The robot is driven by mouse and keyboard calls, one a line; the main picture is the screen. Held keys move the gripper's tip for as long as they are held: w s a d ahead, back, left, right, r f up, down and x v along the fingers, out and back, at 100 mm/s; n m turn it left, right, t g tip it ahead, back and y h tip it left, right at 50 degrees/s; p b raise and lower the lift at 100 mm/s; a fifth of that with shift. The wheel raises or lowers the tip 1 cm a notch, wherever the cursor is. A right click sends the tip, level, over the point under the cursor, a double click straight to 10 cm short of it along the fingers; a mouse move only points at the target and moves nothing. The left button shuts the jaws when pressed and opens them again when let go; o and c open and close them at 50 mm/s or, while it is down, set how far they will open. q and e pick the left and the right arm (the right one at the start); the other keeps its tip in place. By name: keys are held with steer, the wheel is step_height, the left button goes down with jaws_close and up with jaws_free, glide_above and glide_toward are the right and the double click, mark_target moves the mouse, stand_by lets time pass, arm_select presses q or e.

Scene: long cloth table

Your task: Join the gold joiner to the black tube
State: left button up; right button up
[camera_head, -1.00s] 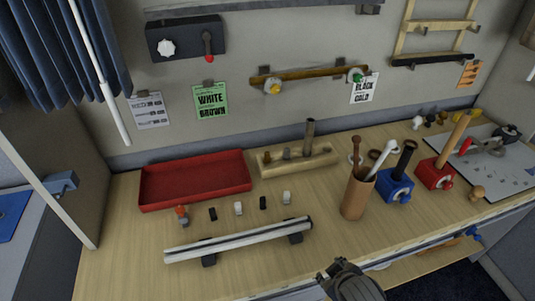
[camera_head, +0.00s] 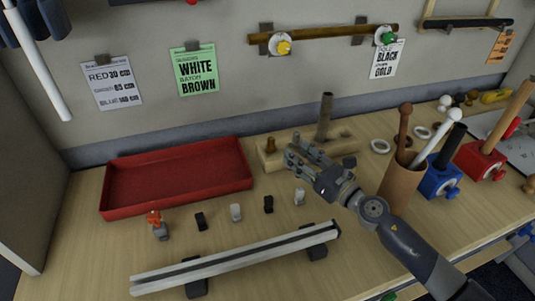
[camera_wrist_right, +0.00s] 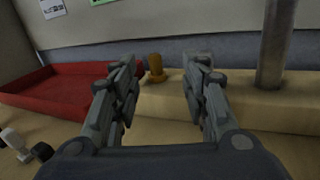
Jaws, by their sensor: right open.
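The gold joiner (camera_head: 270,145) stands upright at the left end of a pale wooden block (camera_head: 349,144). In the right wrist view the joiner (camera_wrist_right: 156,68) shows between and beyond my fingers. My right gripper (camera_head: 294,148) is open and empty, just right of the joiner in the head view. The joiner appears free of the fingers. The black tube (camera_head: 450,144) leans up out of a blue clamp (camera_head: 438,184) on the right; its lower end is hidden in the clamp. My left gripper is not in view.
A grey post (camera_head: 325,116) rises from the block, right of my gripper. A red tray (camera_head: 178,205) lies left. A brown cup (camera_head: 400,187) with rods stands beside my right arm. Small fittings and a pale rail (camera_head: 235,259) lie in front. A red clamp (camera_head: 480,160) holds a wooden tube.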

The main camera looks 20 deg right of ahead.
mark_target(271, 138)
steer(key=shift+w+f+n, duration=0.25)
steer(key=shift+f+n, duration=0.15)
steer(key=shift+n, duration=0.1)
steer(key=shift+w+a+r, duration=0.1)
steer(key=shift+w+a, duration=0.05)
steer(key=shift+w, duration=0.15)
steer(key=p+x, duration=0.1)
steer(key=x, duration=0.3)
steer(key=shift+a, duration=0.2)
steer(key=shift+w+a, duration=0.25)
steer(key=shift+w, duration=0.15)
steer(key=x, duration=0.4)
steer(key=shift+w+a+p, duration=0.25)
steer(key=shift+a+p, duration=0.15)
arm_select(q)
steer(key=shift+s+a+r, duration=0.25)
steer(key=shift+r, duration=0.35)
arm_select(e)
steer(key=shift+c, duration=0.5)
jaws_close()
